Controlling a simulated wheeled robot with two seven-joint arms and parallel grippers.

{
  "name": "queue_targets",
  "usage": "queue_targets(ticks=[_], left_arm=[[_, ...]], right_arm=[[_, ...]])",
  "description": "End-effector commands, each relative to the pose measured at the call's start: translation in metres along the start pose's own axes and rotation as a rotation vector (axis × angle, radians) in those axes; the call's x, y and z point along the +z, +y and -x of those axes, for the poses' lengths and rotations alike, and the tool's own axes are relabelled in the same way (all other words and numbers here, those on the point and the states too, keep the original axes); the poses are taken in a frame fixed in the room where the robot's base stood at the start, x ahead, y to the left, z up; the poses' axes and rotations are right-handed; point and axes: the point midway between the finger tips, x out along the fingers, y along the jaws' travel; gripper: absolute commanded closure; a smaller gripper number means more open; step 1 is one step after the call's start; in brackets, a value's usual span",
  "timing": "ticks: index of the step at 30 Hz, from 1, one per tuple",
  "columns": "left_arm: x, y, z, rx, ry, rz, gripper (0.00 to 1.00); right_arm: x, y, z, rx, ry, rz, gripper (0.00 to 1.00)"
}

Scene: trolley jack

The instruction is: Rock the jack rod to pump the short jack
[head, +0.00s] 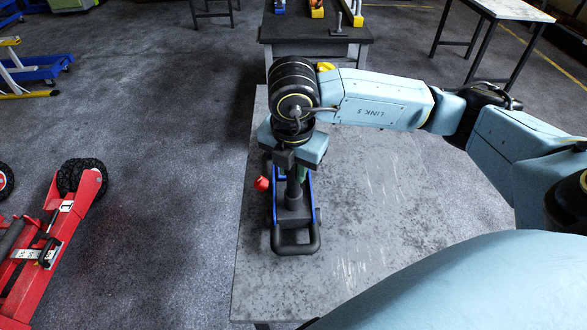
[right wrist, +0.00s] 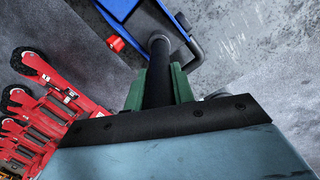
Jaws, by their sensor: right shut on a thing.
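The short jack is blue with a black U-shaped handle (head: 296,246) and stands on the grey table (head: 370,230). A red knob (head: 262,184) sticks out at its left side. The black jack rod (head: 293,190) rises from the jack towards my right gripper (head: 297,165). In the right wrist view the rod (right wrist: 158,75) runs between the two green finger pads, and the gripper (right wrist: 160,90) is shut on it. The blue jack body (right wrist: 118,8) shows beyond the rod. My arm hides the jack's far part in the head view. My left gripper is not in view.
Red trolley jacks (head: 50,240) with black wheels stand on the floor at the left. A dark workbench (head: 310,33) with several items stands behind the table. The table is clear right of the jack.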

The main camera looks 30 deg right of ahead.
Motion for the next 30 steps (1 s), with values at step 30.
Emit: queue_targets(ticks=[30], left_arm=[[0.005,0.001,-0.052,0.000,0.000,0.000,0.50]], right_arm=[[-0.042,-0.022,-0.011,0.153,-0.258,0.003,1.00]])
